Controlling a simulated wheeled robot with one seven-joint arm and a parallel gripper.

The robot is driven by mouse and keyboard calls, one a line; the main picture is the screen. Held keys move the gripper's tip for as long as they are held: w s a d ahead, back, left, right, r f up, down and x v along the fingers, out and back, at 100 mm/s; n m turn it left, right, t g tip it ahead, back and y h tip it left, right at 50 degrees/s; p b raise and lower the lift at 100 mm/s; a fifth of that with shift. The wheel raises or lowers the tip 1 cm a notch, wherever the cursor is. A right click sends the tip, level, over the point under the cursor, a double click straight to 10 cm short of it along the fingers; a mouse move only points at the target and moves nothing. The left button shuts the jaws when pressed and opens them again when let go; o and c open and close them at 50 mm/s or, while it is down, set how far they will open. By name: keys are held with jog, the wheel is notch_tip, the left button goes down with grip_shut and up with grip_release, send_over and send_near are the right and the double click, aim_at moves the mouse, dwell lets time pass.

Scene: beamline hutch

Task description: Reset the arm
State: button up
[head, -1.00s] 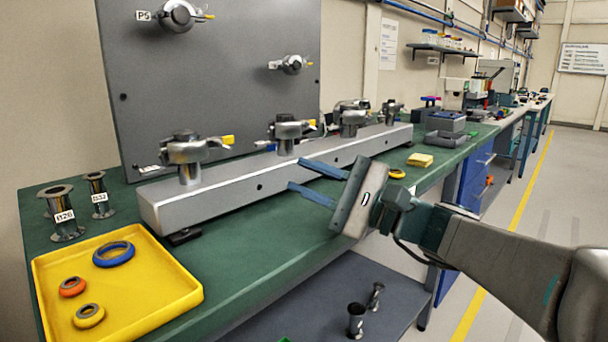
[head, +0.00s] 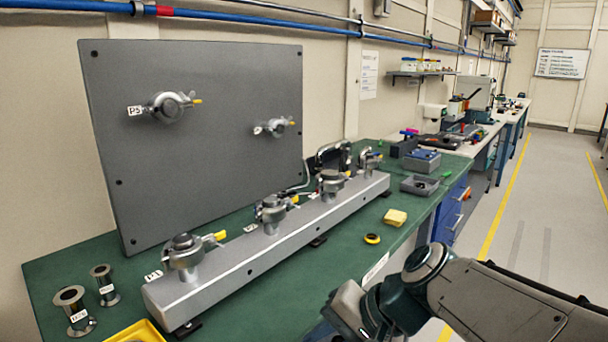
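My arm comes in from the lower right of the head view. My gripper (head: 345,312) is at the bottom edge, low in front of the green bench (head: 253,318). Its fingers are mostly hidden or out of frame, so I cannot tell whether they are open or shut. Nothing can be seen held in it. The grey metal rail (head: 275,247) with several clamped flange fittings stands on the bench, apart from my gripper.
A grey upright panel (head: 200,160) with two clamped ports stands behind the rail. A yellow tray (head: 137,333), metal spools (head: 75,308), a yellow sponge (head: 395,217) and a yellow ring (head: 372,239) are on the bench. Open floor (head: 545,215) lies to the right.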

jog(key=s+d+r+n+h+p, duration=0.2)
jog(key=d+r+h+p, duration=0.1)
jog(key=d+p, duration=0.2)
jog(key=s+d+r+n+h+p, duration=0.2)
jog(key=d+r+h+p, duration=0.1)
jog(key=d+p, duration=0.3)
jog(key=shift+d+r+n+h, duration=0.2)
jog(key=shift+d+n+h, duration=0.1)
jog(key=shift+h, duration=0.5)
